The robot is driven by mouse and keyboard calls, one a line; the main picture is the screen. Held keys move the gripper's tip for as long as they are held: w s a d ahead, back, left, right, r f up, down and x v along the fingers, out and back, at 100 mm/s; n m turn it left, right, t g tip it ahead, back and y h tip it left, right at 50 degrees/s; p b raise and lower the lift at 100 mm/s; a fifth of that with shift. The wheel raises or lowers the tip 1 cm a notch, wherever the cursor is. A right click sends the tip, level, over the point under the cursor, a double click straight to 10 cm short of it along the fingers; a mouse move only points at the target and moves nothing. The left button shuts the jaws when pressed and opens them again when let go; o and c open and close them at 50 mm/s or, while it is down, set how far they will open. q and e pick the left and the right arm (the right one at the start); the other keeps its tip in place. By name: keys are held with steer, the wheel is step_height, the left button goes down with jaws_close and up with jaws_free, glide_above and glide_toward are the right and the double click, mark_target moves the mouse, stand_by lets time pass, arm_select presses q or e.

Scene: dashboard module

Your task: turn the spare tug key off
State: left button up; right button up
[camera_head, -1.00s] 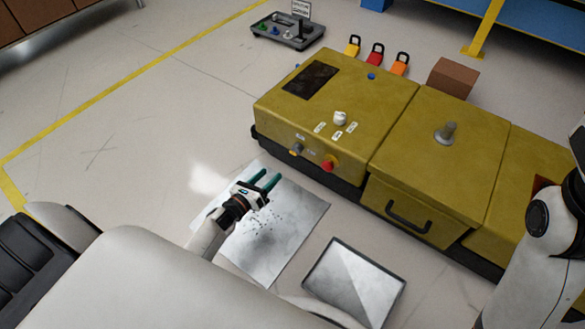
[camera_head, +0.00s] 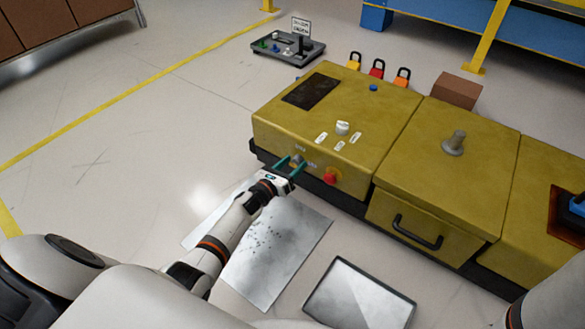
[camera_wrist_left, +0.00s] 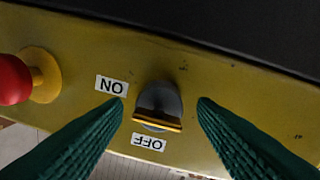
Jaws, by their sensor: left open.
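The tug key shows in the left wrist view as a dark grey round switch (camera_wrist_left: 160,98) with a yellow-edged bar across its lower side. An ON label (camera_wrist_left: 111,86) is to its left and an OFF label (camera_wrist_left: 148,142) just below, both upside down. I cannot tell for sure which label the key points to. My left gripper (camera_head: 290,163) is open at the front face of the yellow tug. In the left wrist view its green fingers (camera_wrist_left: 160,112) are on either side of the key, with visible gaps. My right gripper is out of view.
A red push button (camera_head: 331,177) is right of the key. The yellow tug body (camera_head: 385,105) carries a white knob (camera_head: 342,128) on top and a drawer handle (camera_head: 417,232). Several padlocks (camera_head: 376,70) are behind. A grey tray (camera_head: 289,47) stands on open floor.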

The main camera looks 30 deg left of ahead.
arm_select(q)
steer(key=shift+w, duration=0.2)
steer(key=c, duration=1)
